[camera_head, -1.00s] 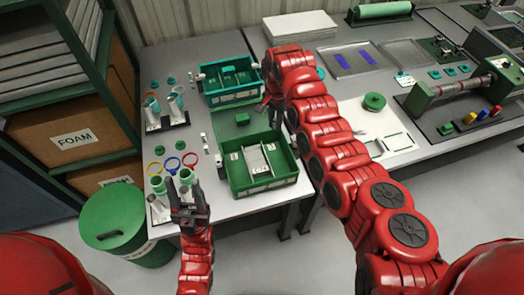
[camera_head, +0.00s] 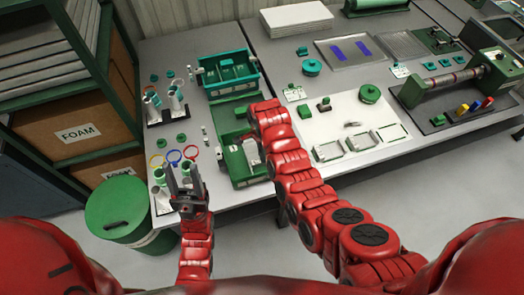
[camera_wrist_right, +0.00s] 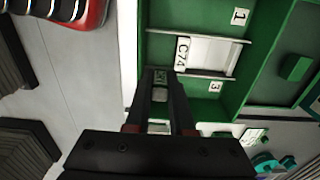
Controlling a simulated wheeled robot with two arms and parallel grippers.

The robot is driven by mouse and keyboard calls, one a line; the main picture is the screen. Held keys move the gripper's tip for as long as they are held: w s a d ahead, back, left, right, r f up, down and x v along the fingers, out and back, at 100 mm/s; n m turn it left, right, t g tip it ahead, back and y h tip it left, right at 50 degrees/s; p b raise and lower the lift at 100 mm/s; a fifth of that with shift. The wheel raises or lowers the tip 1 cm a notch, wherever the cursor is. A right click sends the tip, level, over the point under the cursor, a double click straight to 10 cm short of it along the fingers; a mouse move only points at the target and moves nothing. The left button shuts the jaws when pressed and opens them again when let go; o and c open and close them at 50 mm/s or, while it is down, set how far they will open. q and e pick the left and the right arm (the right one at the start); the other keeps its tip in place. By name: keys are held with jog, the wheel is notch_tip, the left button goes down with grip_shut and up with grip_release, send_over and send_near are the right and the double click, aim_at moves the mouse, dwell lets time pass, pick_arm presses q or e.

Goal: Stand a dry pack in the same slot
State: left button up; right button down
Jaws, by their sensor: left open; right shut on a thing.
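The green box (camera_head: 240,180) stands open on the left table, partly hidden by my right arm. The right wrist view shows its green inside (camera_wrist_right: 190,15) with labels 1 and 3. A white pack marked C74 (camera_wrist_right: 212,53) lies between white dividers there. I cannot tell whether the held pack touches the box floor. My left gripper (camera_head: 185,172) is open and empty, over the table's front left, left of the box.
A teal tray (camera_head: 234,88) stands behind the green box. Coloured rings (camera_head: 173,155) and metal cylinders are left of it. A green bin (camera_head: 120,215) stands on the floor at the left. A white mat (camera_head: 345,120) with small frames lies to the right.

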jog(key=shift+f+b, duration=2.95)
jog(key=shift+f, duration=0.95)
jog(key=shift+b, duration=0.55)
jog(key=shift+f, duration=0.15)
jog(key=shift+f+b, duration=0.35)
jog(key=shift+b, duration=0.3)
jog(key=shift+f, duration=0.15)
jog(key=shift+f+b, duration=0.35)
jog(key=shift+b, duration=0.15)
jog(key=shift+f, duration=0.1)
jog(key=shift+f+b, duration=0.4)
jog(key=shift+b, duration=0.2)
